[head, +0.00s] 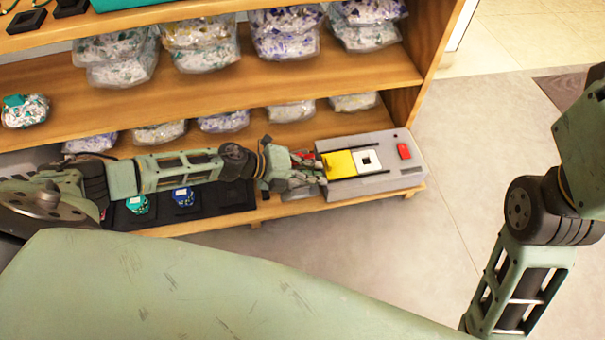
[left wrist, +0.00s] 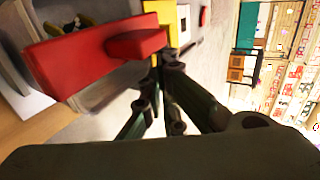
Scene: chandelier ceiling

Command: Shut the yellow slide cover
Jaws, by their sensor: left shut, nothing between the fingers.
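The yellow slide cover (head: 339,164) sits on the grey box (head: 345,190) at the right end of the lower shelf. It lies between dark rails, left of a white plate (head: 361,156) with a dark square in it. My left gripper (head: 318,177) is shut and empty at the cover's left side. In the left wrist view its fingertips (left wrist: 158,66) are close to the yellow cover (left wrist: 162,12); I cannot tell whether they touch. My right gripper is out of view; only my right arm shows.
A red part (head: 404,151) is on the box's right end. Another red piece (left wrist: 85,60) is large beside my left fingers in the wrist view. Dark trays with teal (head: 138,204) and blue (head: 183,197) items lie under my left arm. Bagged goods fill the shelves above. The floor at right is clear.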

